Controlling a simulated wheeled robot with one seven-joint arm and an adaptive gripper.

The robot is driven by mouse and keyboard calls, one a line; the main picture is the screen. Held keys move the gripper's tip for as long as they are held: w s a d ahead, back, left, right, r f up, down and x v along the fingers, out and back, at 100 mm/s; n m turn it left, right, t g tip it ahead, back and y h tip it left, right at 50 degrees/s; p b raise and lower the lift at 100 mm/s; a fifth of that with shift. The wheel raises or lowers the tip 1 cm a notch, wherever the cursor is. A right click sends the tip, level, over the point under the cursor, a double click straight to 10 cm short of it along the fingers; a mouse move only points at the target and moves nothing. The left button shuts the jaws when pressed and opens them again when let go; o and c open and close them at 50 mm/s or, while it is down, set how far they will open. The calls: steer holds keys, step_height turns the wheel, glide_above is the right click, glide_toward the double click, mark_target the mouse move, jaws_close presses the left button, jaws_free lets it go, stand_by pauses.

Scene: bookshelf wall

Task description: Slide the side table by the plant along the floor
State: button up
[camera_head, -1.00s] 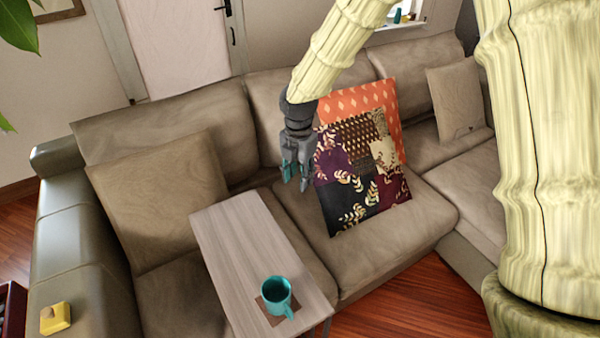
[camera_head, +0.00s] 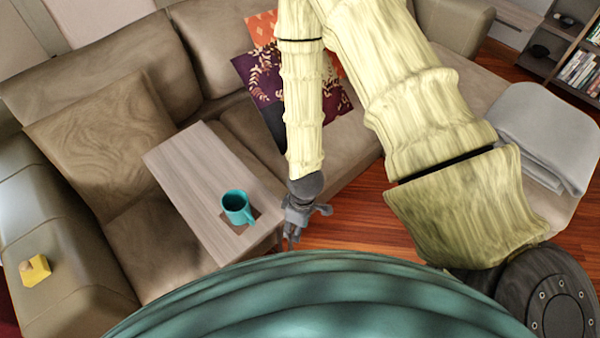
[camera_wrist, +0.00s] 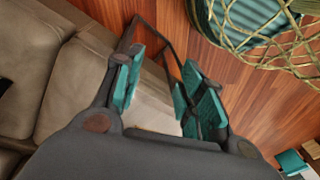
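The side table (camera_head: 190,175) has a light grey wood top that reaches over the sofa seat. A teal mug (camera_head: 237,207) stands upright on a small brown coaster near the top's front right end. My gripper (camera_head: 308,222) is low beside that end, just right of the table, with its fingers apart. In the wrist view, my gripper (camera_wrist: 160,85) has its two teal-padded fingers spread, with the table's thin dark frame (camera_wrist: 158,38) beyond and between them. I cannot tell whether they touch. The plant is not seen now.
A beige sofa (camera_head: 70,240) stands behind and left of the table, with a brown cushion (camera_head: 105,140) and a patterned cushion (camera_head: 262,75). Bare wood floor (camera_head: 355,225) lies to the right.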

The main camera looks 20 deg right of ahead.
steer(key=s+d+f+m+b, duration=0.2)
steer(key=s+f+m+b, duration=0.2)
steer(key=s+f, duration=0.2)
steer(key=s+d+f+m+h+b, duration=0.1)
steer(key=s+d+f+m+b, duration=0.2)
steer(key=s+f, duration=0.4)
steer(key=s+m+b, duration=0.1)
steer(key=b, duration=0.1)
steer(key=shift+d+f+m+h+b, duration=0.25)
steer(key=shift+f+m+h+b, duration=0.05)
steer(key=shift+m, duration=0.1)
steer(key=shift+c, duration=0.4)
